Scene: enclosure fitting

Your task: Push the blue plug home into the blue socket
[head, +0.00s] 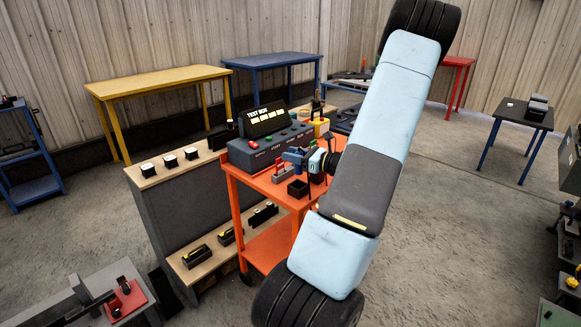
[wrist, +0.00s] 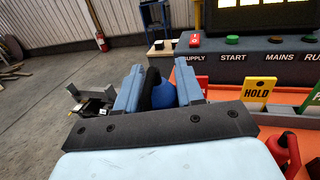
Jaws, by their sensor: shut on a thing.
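My gripper (head: 299,156) is over the orange cart, in front of the dark test box (head: 262,148). In the wrist view my gripper (wrist: 160,74) has its two blue fingers on either side of the blue plug (wrist: 164,96), shut on it. A black curved part (wrist: 149,88) shows beside the plug, between the fingers. I cannot make out the blue socket in either view. The plug's front end is hidden, so I cannot tell whether it touches anything.
The test box front (wrist: 255,52) carries several buttons and labels. A yellow HOLD tag (wrist: 258,91) and red parts (wrist: 287,152) stand right of my gripper. The orange cart (head: 258,184) also bears a small black open box (head: 297,188). A wooden-topped grey bench (head: 170,177) adjoins it at left.

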